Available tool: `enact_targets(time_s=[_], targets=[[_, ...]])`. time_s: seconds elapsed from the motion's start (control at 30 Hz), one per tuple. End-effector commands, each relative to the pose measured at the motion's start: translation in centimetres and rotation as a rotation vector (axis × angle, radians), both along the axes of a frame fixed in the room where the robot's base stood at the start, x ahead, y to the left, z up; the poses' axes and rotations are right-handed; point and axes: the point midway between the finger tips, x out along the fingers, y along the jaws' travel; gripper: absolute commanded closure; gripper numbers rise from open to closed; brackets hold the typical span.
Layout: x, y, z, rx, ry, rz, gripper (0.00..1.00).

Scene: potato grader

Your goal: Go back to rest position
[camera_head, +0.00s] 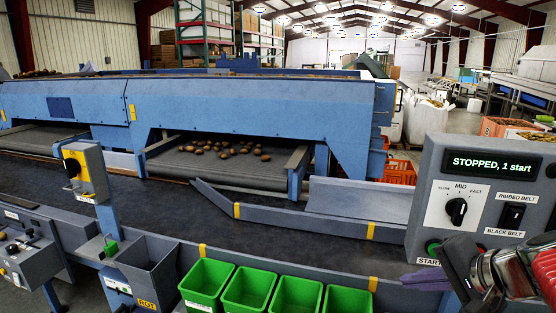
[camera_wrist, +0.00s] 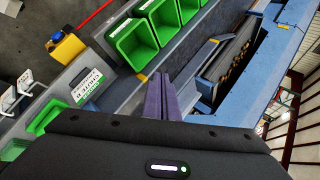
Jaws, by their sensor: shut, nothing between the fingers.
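My gripper (camera_wrist: 157,82) shows in the wrist view as two purple fingers pressed together, with nothing between them. In the head view its purple fingers (camera_head: 424,279) are at the lower right, just below the control panel (camera_head: 425,190), with my red and metal arm beside them. I cannot tell whether the fingers touch the panel. The panel display (camera_head: 493,164) reads "STOPPED, 1 start". Its speed knob (camera_head: 456,210) sits under the word MID, and a belt switch (camera_head: 512,215) is to its right. A green button (camera_head: 433,246) sits above the START label; my arm partly hides the panel's lower part.
Several potatoes (camera_head: 222,149) lie on a belt under the blue grader (camera_head: 230,103). A dark belt (camera_head: 150,210) runs in front. Several green bins (camera_head: 205,284) line the near edge, beside a grey ROT chute (camera_head: 150,270). A yellow box (camera_head: 83,170) stands on a blue post at left.

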Motion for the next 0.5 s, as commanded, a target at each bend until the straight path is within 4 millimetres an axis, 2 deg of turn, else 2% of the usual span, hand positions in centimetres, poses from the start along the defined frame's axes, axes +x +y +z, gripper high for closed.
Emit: enact_targets(time_s=[0.03, 0.13, 0.2, 0.33, 0.5], targets=[[0.1, 1.9, -0.2, 0.005, 0.009, 0.037, 1.00], [-0.3, 5.0, -0.6, -0.011, 0.030, 0.104, 1.00], [-1.2, 6.7, -1.2, -0.060, 0.051, 0.159, 1.00], [-3.4, 9.0, -2.5, -0.188, 0.087, 0.263, 1.00], [-6.2, 10.9, -3.9, -0.360, 0.116, 0.394, 1.00]])
